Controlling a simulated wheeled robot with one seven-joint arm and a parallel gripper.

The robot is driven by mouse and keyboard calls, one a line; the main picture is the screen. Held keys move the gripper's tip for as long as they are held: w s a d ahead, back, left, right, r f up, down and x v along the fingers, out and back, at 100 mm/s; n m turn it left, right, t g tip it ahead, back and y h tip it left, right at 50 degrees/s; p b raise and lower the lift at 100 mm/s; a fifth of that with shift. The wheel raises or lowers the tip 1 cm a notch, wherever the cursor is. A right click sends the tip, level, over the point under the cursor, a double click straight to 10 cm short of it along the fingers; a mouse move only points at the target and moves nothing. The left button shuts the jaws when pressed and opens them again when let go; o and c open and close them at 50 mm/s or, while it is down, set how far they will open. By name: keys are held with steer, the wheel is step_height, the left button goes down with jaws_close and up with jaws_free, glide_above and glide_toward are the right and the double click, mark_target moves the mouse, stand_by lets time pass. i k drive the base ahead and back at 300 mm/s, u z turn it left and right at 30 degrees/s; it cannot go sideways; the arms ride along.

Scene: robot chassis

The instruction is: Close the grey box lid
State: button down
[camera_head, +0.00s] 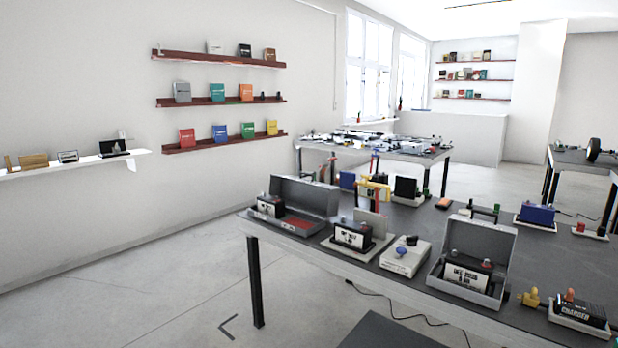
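Two open grey boxes stand on the dark-topped table. The left grey box (322,229) is long, with its lid (306,193) raised at the back; a black device and something red lie inside. The right grey box (462,291) is nearer the table's front edge. Its lid (484,238) stands upright at the back, and a black labelled device (466,274) sits inside. I cannot tell which box the task means. My gripper is not in view.
A cable hangs below. Floor is clear at left (150,270).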

mark_target(319, 199)
steer(key=u, duration=0.4)
steer(key=i, duration=0.6)
steer(key=u, duration=1.1)
steer(key=i, duration=2.3)
steer(key=z, duration=0.95)
steer(key=i, duration=0.95)
steer(key=z, duration=0.55)
